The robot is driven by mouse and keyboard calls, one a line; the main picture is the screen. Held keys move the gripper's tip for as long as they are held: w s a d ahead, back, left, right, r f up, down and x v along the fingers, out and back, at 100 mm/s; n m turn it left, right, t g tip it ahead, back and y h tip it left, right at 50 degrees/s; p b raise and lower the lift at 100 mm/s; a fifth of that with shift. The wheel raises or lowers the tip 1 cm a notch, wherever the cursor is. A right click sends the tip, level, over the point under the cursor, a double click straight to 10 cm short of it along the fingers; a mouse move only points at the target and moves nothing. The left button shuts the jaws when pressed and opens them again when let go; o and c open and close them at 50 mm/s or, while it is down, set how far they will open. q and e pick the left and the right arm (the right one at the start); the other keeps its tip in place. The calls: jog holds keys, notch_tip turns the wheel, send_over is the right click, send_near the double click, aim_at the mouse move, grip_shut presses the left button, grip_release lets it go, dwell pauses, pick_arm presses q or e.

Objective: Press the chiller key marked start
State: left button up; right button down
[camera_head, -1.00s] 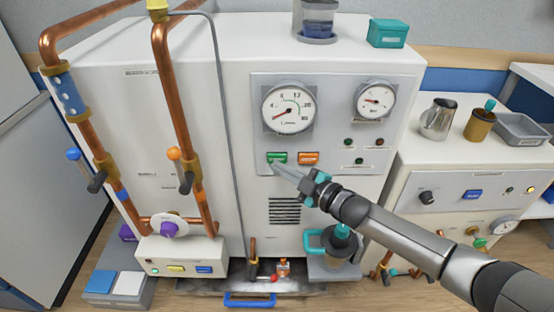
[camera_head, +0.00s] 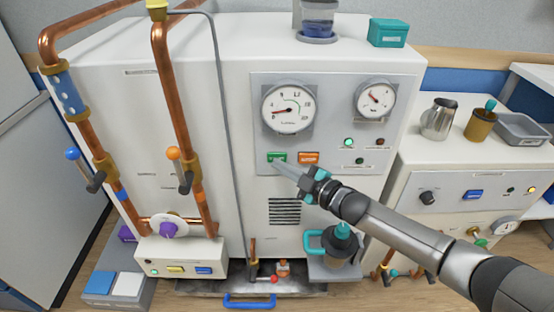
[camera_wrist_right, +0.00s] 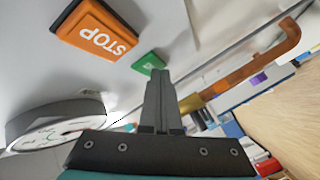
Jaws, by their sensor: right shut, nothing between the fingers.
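The green start key (camera_head: 277,157) sits on the grey panel of the white chiller, left of the orange stop key (camera_head: 308,158). In the right wrist view the green key (camera_wrist_right: 149,63) is partly hidden behind my fingertips, and the orange key (camera_wrist_right: 98,31) reads STOP. My right gripper (camera_head: 278,164) is shut and empty, its tips at the lower edge of the green key. In the right wrist view its closed fingers (camera_wrist_right: 160,75) overlap the key; I cannot tell whether they touch it. A lamp (camera_head: 348,142) on the panel glows green. My left gripper is out of view.
Two gauges, a large one (camera_head: 289,108) and a small one (camera_head: 375,100), stand above the keys. Copper pipes (camera_head: 175,90) with valves run down the left side. A teal-handled pot (camera_head: 340,243) stands below my right arm. A bench with a metal jug (camera_head: 437,119) is at right.

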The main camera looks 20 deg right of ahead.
jog(key=shift+s+a+p, duration=0.15)
jog(key=shift+s+p, duration=0.55)
jog(key=shift+s, duration=0.1)
jog(key=s+p, duration=0.1)
jog(key=s+a+p, duration=0.1)
jog(key=s, duration=0.1)
jog(key=s+p, duration=0.1)
jog(key=shift+s+a+p, duration=0.25)
jog(key=shift+s+p, duration=0.05)
jog(key=shift+s, duration=0.1)
dwell(0.8)
